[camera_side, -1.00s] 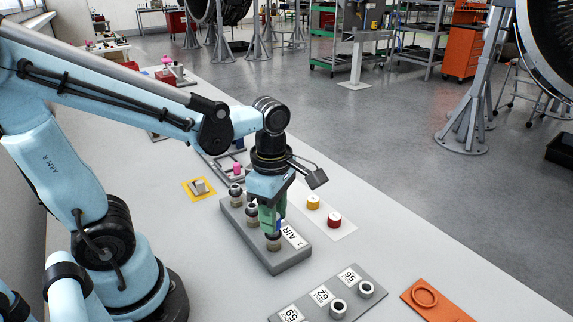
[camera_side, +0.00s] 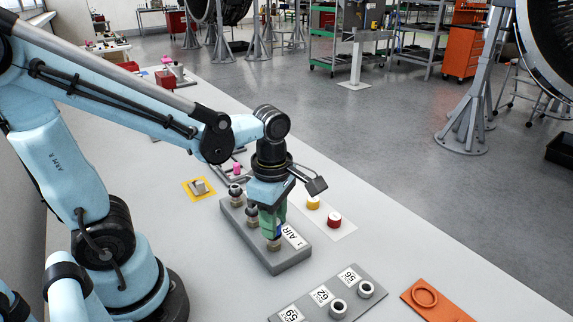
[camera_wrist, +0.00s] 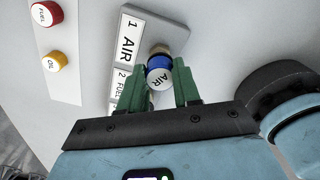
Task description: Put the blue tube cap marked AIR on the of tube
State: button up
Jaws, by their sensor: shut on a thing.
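The blue cap (camera_wrist: 159,63), with a white top marked AIR, sits between the green fingers of my gripper (camera_wrist: 162,83) in the wrist view. My gripper is shut on it. The cap is over the tube (camera_wrist: 158,48) beside the label "1 AIR" (camera_wrist: 128,38); it looks touching, but I cannot tell how far it is seated. In the side view my gripper (camera_side: 273,230) is upright above the front tube (camera_side: 274,245) of the grey block (camera_side: 290,259), and its fingers hide most of the cap.
Other tubes (camera_side: 236,190) stand in the block behind my gripper. A yellow cap (camera_side: 313,202) and a red cap (camera_side: 334,220) stand on a white strip to the right. A grey plate (camera_side: 322,302) with rings and an orange tray (camera_side: 447,312) lie in front.

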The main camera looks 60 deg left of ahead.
jog(key=shift+f, duration=0.15)
jog(key=o, duration=1.1)
jog(key=shift+o, duration=0.2)
jog(key=o, duration=0.3)
jog(key=shift+o, duration=0.2)
jog(key=shift+r, duration=3.55)
